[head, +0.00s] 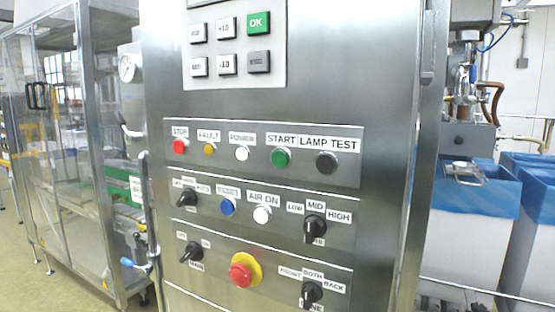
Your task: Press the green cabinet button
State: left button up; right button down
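The steel control cabinet (380,60) stands upright in the middle of the head view. Its green round button (281,157) sits in the upper button row under the label START. In that row a red button (180,147) is under STOP, an amber one (209,150) under FAULT, a white one (241,153) left of the green, and a black one (327,162) under LAMP TEST. A green OK key (258,23) is on the keypad above. Neither of my grippers is in view.
Lower rows hold a blue button (227,207), a white AIR ON button (262,214), black selector knobs (314,228) and a red emergency stop (243,270) on yellow. A glass-walled machine (75,130) stands left. Blue-lined boxes (470,200) stand right. Nothing blocks the cabinet front.

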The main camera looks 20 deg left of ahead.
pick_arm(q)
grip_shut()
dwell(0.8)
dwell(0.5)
